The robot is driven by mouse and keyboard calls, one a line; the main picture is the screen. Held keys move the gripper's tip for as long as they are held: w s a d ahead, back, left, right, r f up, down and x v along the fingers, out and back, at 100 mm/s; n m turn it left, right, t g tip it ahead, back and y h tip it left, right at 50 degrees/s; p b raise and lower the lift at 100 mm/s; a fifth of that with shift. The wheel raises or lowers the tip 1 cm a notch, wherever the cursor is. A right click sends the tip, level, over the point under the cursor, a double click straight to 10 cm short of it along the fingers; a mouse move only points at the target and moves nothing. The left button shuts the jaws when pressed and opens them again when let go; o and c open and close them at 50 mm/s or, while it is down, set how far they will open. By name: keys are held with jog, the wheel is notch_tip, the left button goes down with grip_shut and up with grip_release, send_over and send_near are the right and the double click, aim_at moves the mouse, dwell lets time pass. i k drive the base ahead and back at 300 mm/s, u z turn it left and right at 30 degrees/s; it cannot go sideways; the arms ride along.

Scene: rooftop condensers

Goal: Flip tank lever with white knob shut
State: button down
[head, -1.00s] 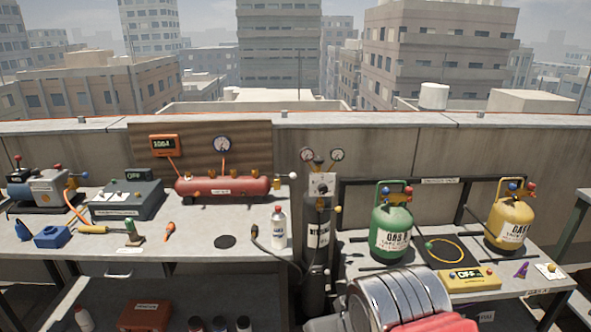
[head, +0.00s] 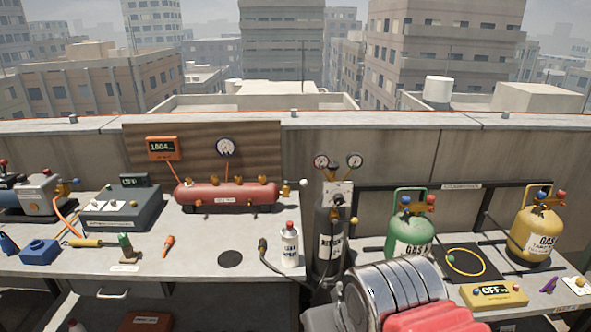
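A red horizontal tank (head: 228,197) lies on the left bench in front of a wooden board, with several brass valves along its top. At its right end is a brass fitting with a small lever whose pale, white-looking knob (head: 303,183) points out to the right. The lever's exact angle is too small to tell. A large ribbed metal and red part of my own arm fills the bottom right of the head view. My gripper's fingers do not show, and nothing is seen touching the tank or its lever.
A spray can (head: 289,246) stands in front of the tank's right end, and a dark gas cylinder (head: 329,240) with gauges stands right of it. A green tank (head: 408,236) and a yellow tank (head: 537,236) stand on the right bench. An orange display (head: 162,148) hangs on the board.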

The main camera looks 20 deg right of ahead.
aim_at(304, 183)
jog(key=z, duration=0.05)
jog(key=i, duration=1.2)
